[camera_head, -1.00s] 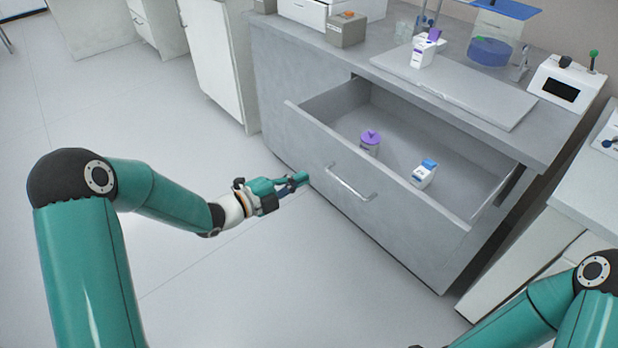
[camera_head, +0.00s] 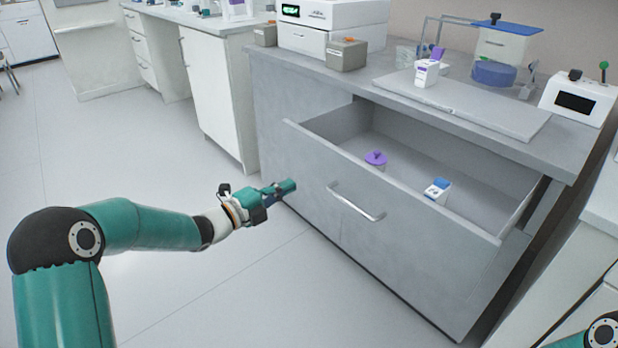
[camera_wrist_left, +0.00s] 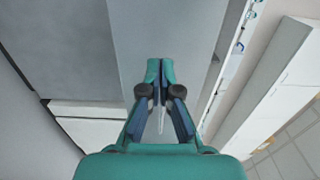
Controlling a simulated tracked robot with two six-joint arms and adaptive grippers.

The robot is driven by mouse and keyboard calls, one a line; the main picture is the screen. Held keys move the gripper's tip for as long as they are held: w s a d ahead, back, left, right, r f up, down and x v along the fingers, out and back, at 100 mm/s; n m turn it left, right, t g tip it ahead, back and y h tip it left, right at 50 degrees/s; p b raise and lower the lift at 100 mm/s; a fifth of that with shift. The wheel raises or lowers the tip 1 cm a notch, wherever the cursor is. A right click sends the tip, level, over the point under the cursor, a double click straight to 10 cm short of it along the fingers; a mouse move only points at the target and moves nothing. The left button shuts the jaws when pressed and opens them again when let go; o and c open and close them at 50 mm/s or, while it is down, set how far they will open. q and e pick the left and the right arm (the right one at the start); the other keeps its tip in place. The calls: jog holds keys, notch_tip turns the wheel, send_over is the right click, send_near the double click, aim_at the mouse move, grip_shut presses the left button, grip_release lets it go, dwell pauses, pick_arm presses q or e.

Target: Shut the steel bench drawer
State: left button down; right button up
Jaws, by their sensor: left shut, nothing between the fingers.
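The steel bench drawer (camera_head: 322,176) stands pulled out of the grey bench (camera_head: 268,110), with a bar handle (camera_head: 357,201) on its front. Inside it are a purple-lidded container (camera_head: 376,158) and a white box with a blue top (camera_head: 438,187). My left gripper (camera_head: 291,186) is shut and empty, in front of the drawer's left part, to the left of the handle. In the left wrist view my gripper (camera_wrist_left: 160,66) shows its fingers together before a grey surface; I cannot tell whether they touch it. My right gripper is out of view.
On the bench top are a flat grey board (camera_head: 463,105), a white and purple bottle (camera_head: 427,72), a grey box (camera_head: 347,54) and a white device with a dark screen (camera_head: 575,104). A white cabinet (camera_head: 212,85) stands to the left. The floor (camera_head: 230,290) in front is clear.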

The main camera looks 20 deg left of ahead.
aim_at(316, 171)
pick_arm(q)
jog(key=x, duration=0.7)
jog(key=shift+w+d, duration=0.1)
jog(key=shift+w, duration=0.05)
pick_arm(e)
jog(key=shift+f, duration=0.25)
